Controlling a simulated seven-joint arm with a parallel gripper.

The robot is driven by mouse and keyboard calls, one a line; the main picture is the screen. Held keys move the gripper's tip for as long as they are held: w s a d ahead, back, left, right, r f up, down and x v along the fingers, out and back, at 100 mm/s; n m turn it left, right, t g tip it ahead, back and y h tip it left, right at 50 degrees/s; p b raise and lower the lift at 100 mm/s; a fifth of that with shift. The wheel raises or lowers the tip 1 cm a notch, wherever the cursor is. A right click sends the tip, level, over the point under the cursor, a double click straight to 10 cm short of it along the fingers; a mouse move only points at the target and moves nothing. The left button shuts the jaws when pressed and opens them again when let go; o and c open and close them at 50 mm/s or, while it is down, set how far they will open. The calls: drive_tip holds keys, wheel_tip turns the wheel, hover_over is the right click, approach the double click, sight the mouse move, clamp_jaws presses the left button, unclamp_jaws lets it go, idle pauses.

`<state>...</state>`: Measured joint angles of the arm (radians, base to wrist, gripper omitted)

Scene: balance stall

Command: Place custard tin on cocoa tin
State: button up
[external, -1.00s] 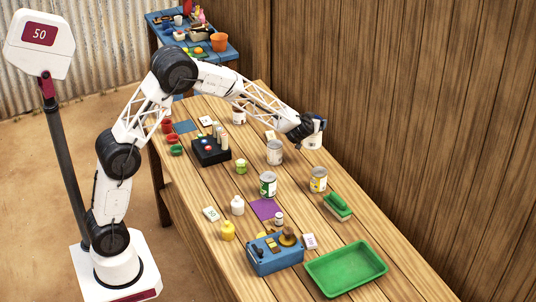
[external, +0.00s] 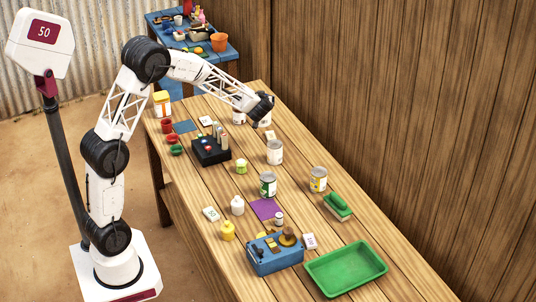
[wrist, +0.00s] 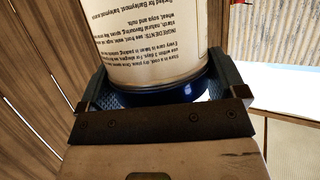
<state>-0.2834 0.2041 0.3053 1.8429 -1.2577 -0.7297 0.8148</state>
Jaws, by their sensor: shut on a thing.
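My gripper (external: 264,108) is shut on a cream-labelled tin with a dark blue rim, which I take as the custard tin (wrist: 148,45); its name is not readable. In the wrist view the tin fills the space between the two fingers (wrist: 165,90), its small print upside down. In the external view the held tin (external: 266,120) is small and partly hidden by my gripper. A tin with a brownish label, likely the cocoa tin (external: 238,115), stands on the table just left of my gripper, partly hidden by my arm. I cannot tell the gap between the tins.
A grey-white tin (external: 275,152), a green-labelled tin (external: 268,185) and a yellow-labelled tin (external: 318,179) stand nearer. A black box with knobs (external: 211,151) is to the left. A green tray (external: 346,268) lies in front. The wooden wall (external: 400,100) borders the table's right side.

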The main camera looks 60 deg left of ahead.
drive_tip(key=s+a+r+n+g+y, duration=0.1)
drive_tip(key=s+a+r+n+g, duration=0.1)
drive_tip(key=s+a, duration=1)
drive_tip(key=s+n+g, duration=0.1)
drive_tip(key=s+g, duration=0.1)
drive_tip(key=s, duration=0.1)
drive_tip(key=shift+a+y, duration=0.2)
drive_tip(key=shift+y, duration=0.1)
drive_tip(key=w+a+f, duration=0.1)
drive_tip(key=w+a, duration=0.8)
drive_tip(key=w, duration=0.4)
drive_tip(key=shift+f, duration=0.3)
drive_tip(key=shift+w+f, duration=0.1)
drive_tip(key=shift+f, duration=0.05)
drive_tip(key=shift+f, duration=1.75)
drive_tip(key=o, duration=1.3)
